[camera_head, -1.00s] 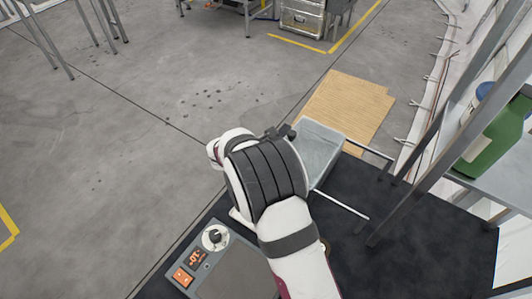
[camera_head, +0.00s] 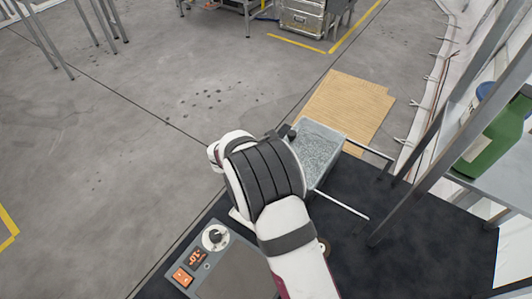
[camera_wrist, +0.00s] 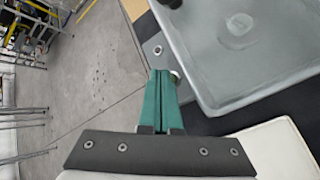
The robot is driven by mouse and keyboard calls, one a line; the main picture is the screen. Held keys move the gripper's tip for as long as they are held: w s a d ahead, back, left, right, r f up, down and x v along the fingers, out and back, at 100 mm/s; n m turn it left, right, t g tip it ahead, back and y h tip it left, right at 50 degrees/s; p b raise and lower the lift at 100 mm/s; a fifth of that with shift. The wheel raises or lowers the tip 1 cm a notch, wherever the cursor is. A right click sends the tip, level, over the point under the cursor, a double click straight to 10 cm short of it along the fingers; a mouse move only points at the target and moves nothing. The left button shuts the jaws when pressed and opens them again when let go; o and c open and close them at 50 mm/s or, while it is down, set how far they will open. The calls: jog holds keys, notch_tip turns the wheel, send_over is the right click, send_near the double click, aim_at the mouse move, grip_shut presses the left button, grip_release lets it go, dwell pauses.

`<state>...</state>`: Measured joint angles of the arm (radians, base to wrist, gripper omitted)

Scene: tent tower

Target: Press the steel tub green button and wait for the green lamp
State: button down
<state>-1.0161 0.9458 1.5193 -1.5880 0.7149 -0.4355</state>
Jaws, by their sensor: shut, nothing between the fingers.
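The steel tub (camera_head: 322,146) stands at the far end of the dark bench, partly behind my arm, and its inside looks speckled grey. In the wrist view the steel tub (camera_wrist: 225,98) fills the upper right, with a round drain-like fitting inside. My gripper (camera_wrist: 162,74) has its green fingers shut and empty. The fingertips are over a small grey metal plate (camera_wrist: 157,50) beside the tub. A small pale round part (camera_wrist: 176,75) shows just right of the fingertips, partly covered. I cannot make out a green button or a lit green lamp. My arm hides my gripper in the head view.
A green bottle (camera_head: 490,140) stands on a shelf at the right, behind metal posts. Wooden boards (camera_head: 345,100) lie on the floor beyond the bench.

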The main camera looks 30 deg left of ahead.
jog(key=shift+f, duration=0.4)
dwell(0.4)
jog(key=shift+r, duration=0.85)
jog(key=shift+r, duration=0.1)
jog(key=shift+r, duration=2.4)
